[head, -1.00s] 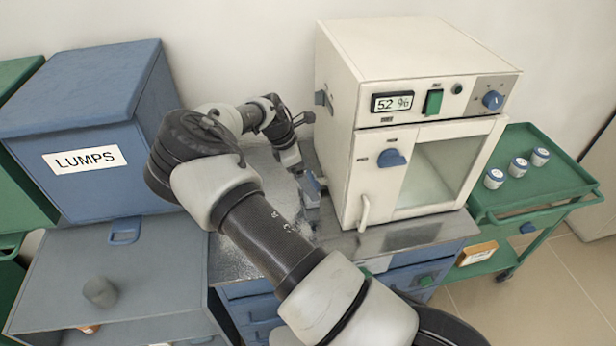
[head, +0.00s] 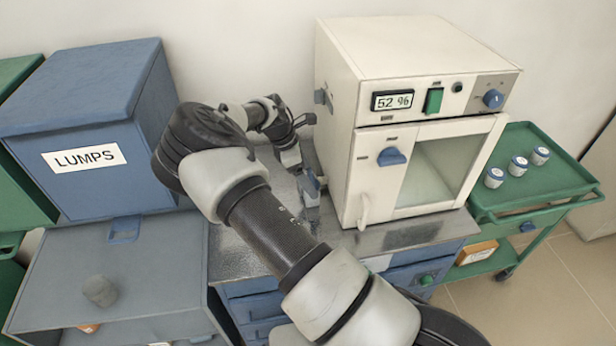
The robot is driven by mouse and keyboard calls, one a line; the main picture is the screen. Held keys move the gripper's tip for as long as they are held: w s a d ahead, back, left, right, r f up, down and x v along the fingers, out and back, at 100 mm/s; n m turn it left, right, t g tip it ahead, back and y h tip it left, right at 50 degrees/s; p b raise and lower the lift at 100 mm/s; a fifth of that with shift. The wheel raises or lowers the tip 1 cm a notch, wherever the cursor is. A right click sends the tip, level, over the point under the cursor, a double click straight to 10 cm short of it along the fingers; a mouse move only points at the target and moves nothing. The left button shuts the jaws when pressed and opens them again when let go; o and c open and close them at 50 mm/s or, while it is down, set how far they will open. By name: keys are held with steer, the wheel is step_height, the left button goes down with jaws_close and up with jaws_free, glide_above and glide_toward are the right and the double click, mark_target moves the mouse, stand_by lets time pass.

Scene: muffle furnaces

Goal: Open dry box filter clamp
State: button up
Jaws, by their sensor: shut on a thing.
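The cream dry box (head: 372,190) stands on a metal-topped bench, its glass door closed and its display reading 52 %. A small grey and blue fitting (head: 312,184), which looks like the filter clamp, sits low at the box's left side. My gripper (head: 298,169) reaches down there from behind my arm and is shut on the blue part of this fitting. The fingertips and the exact grip are small and hard to make out. A second grey fitting (head: 322,97) sits higher on the same side wall.
A blue bin marked LUMPS (head: 85,95) stands left of my arm, above a grey cabinet (head: 165,265). A green cart (head: 560,185) with 3 small jars stands at the right. The bench top (head: 240,255) is bare in front of the box.

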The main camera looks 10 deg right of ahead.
steer(key=m, duration=0.1)
steer(key=m+g+b, duration=0.1)
steer(key=shift+w+m, duration=0.25)
steer(key=shift+m, duration=0.05)
steer(key=m+b, duration=0.1)
steer(key=m, duration=0.1)
steer(key=m+g+y+b, duration=0.1)
steer(key=m, duration=0.1)
steer(key=shift+w+d+m+g, duration=0.15)
steer(key=shift+w+m+g, duration=0.05)
steer(key=shift+m+g, duration=0.1)
steer(key=m+y, duration=0.1)
steer(key=m, duration=0.1)
steer(key=m+g+b, duration=0.1)
steer(key=m, duration=0.2)
steer(key=shift+w+d+y, duration=0.1)
steer(key=shift+d+y, duration=0.05)
steer(key=shift+y, duration=0.25)
steer(key=shift+m, duration=0.4)
steer(key=o, duration=1)
steer(key=shift+o, duration=0.2)
steer(key=shift+d, duration=0.1)
